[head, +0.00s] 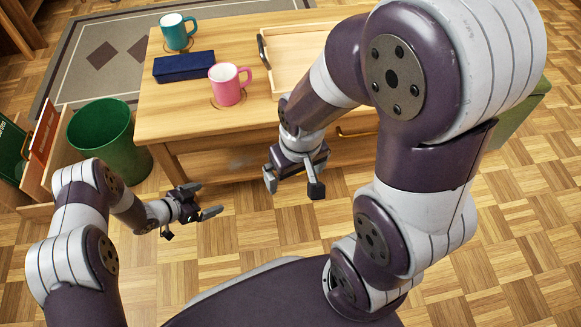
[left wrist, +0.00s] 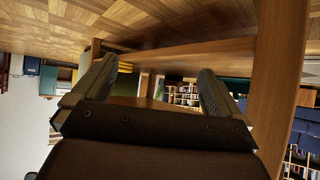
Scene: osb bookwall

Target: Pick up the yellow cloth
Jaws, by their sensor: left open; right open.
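I see no yellow cloth that I can make out in the head view or the left wrist view. My left gripper (head: 211,198) is open and empty, low over the floor in front of the table. Its two fingers also show, spread apart, in the left wrist view (left wrist: 156,78). My right gripper (head: 293,187) is open and empty, pointing down in front of the table's near side.
The wooden table (head: 180,115) bears a teal mug (head: 175,32), a dark blue case (head: 184,67), a pink mug (head: 227,86) and a wooden tray (head: 292,60), partly hidden by my right arm. A green bin (head: 103,135) stands left. Parquet floor (head: 250,225) lies clear in front.

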